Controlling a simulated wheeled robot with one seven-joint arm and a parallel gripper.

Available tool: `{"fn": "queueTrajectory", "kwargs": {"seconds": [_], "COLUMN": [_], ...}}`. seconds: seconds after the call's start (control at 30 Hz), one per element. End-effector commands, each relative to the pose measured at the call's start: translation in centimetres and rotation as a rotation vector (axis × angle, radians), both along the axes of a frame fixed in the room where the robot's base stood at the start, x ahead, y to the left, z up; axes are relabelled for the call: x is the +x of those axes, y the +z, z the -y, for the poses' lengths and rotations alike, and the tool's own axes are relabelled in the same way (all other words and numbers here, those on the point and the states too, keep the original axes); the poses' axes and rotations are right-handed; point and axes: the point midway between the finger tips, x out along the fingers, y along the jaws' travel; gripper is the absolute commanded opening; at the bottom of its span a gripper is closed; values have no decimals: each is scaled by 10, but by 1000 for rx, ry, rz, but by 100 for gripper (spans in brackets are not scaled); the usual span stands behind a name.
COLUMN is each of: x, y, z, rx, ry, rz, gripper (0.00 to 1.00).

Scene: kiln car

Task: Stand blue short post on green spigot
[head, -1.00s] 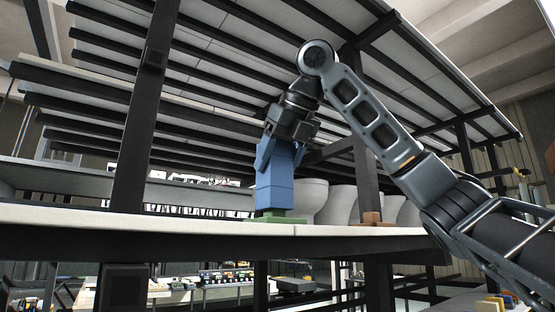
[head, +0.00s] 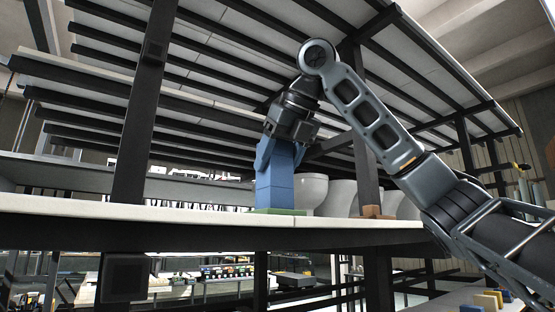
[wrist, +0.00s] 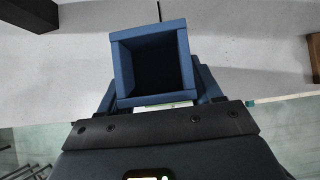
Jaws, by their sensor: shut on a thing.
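The blue short post (head: 274,188) is a square, hollow tube standing upright on the shelf's front part. My gripper (head: 274,158) is shut on its upper part from above. The green spigot's flat base (head: 290,211) shows directly under the post; its raised part is hidden, seemingly inside the post. No clear gap shows between post and base, though firm contact cannot be told. In the wrist view, the open top of the post (wrist: 154,32) faces the camera, its inside dark.
The pale shelf (head: 130,206) has dark uprights left and right of the post. White bowl-like vessels (head: 310,194) stand close behind and to the right. A small brown block (head: 373,212) lies farther right. A slatted deck hangs overhead.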

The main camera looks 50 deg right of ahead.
Motion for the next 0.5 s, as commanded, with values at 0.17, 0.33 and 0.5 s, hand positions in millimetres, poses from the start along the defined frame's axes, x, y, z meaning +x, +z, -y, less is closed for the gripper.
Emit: {"fn": "queueTrajectory", "kwargs": {"seconds": [0.17, 0.33, 0.5], "x": [0, 0, 0], "y": [0, 0, 0], "z": [0, 0, 0], "rx": [-1, -1, -1], "ry": [0, 0, 0], "rz": [3, 3, 2], "gripper": [20, 70, 86]}}
